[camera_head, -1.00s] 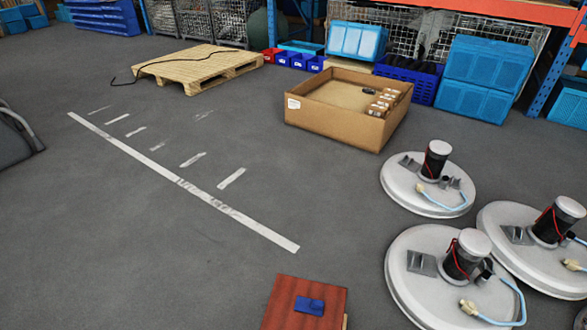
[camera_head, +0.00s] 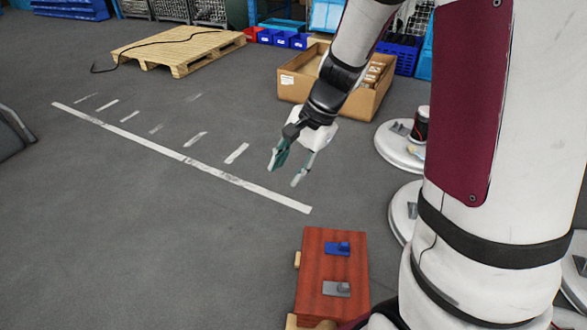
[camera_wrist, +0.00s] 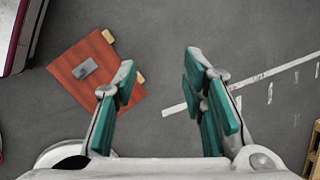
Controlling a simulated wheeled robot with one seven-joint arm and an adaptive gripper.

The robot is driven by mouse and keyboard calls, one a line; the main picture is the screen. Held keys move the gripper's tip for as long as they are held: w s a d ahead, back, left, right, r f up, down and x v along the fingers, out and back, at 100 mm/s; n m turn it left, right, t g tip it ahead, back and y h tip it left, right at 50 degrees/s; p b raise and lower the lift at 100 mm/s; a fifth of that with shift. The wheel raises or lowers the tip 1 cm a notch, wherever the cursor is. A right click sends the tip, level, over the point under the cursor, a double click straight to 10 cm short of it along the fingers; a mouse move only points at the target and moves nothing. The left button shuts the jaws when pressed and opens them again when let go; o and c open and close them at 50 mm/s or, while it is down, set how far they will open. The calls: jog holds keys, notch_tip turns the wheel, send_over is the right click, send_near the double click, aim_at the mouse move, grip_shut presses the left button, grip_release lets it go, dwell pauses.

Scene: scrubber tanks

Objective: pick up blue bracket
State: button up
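The blue bracket (camera_head: 338,249) lies on the far part of a red-brown wooden box top (camera_head: 318,270) in the head view. A grey bracket (camera_head: 337,289) lies nearer on the same top. My gripper (camera_head: 287,172) is open and empty, above the floor, beyond and left of the box in the head view. In the wrist view the open green-padded fingers (camera_wrist: 160,68) have bare floor between them. The box top (camera_wrist: 72,57) is at left there, with the grey bracket (camera_wrist: 85,68) on it. I cannot make out the blue bracket there; the left finger covers part of the top.
A cardboard box (camera_head: 291,90) with small items and a wooden pallet (camera_head: 180,48) stand farther back. White round scrubber parts (camera_head: 397,147) are at right, partly behind my arm.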

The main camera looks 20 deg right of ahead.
jog(key=w+d+f+m, duration=0.3)
jog(key=w+d+f, duration=0.1)
jog(key=f, duration=0.3)
jog(key=m+g+h+p, duration=0.15)
jog(key=m+h, duration=0.25)
jog(key=m, duration=0.5)
send_over(342, 244)
notch_tip(342, 244, down, 24)
jog(key=f, duration=0.2)
jog(key=f+b, duration=0.1)
jog(key=f, duration=0.2)
jog(key=f+b, duration=0.1)
jog(key=f, duration=0.1)
jog(key=shift+s+a+f, duration=0.1)
jog(key=shift+s+f, duration=0.25)
jog(key=shift+f, duration=0.05)
jog(key=shift+w+f+b, duration=0.2)
jog(key=shift+f+b, duration=0.6)
jog(key=shift+f, duration=0.75)
jog(key=shift+w+f+b, duration=0.2)
jog(key=shift+f+b, duration=0.6)
jog(key=shift+f, duration=0.75)
jog(key=shift+r, duration=0.1)
grip_shut()
